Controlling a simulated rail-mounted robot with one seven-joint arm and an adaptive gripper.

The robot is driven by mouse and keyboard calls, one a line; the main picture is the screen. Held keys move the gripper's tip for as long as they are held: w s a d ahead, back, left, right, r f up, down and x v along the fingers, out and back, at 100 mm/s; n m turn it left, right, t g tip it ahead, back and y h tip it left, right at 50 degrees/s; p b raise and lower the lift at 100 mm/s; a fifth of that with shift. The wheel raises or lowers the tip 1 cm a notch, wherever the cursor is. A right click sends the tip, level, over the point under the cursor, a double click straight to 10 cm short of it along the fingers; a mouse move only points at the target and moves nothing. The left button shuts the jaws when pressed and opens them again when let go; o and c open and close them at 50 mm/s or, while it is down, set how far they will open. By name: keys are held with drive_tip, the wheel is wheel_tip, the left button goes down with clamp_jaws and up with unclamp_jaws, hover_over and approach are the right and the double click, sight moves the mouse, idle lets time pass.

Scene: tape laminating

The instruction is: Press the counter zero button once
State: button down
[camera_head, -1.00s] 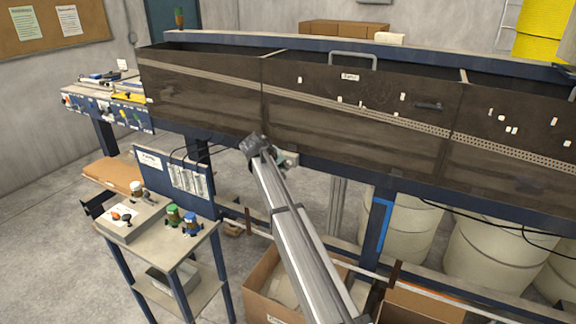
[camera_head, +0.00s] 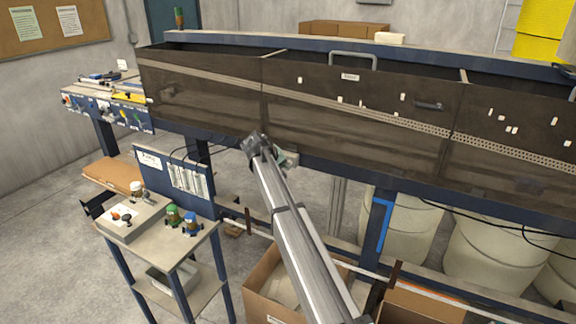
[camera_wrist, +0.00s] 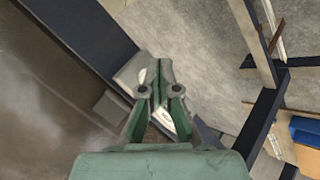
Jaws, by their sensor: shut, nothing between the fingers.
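My gripper (camera_wrist: 160,75) is shut and empty, its green fingers together in the middle of the wrist view. Just past the fingertips is a light grey box (camera_wrist: 132,72) with a pale patch on it, beside the dark blue frame rail. The fingers cover part of this box, and I cannot tell whether they touch it. I cannot make out a counter zero button; it may be hidden or too small. In the head view my arm reaches up to the lower edge of the long brown machine housing (camera_head: 350,140), and its end hides the fingertips.
Open cardboard boxes (camera_head: 265,295) are below, and pale drums (camera_head: 485,250) stand under the machine at right. Grey floor is free at far left.

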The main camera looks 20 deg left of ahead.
drive_tip(key=shift+s+a, duration=0.1)
drive_tip(key=shift+s, duration=0.7)
drive_tip(key=s, duration=0.5)
drive_tip(key=shift+a, duration=0.3)
idle(0.6)
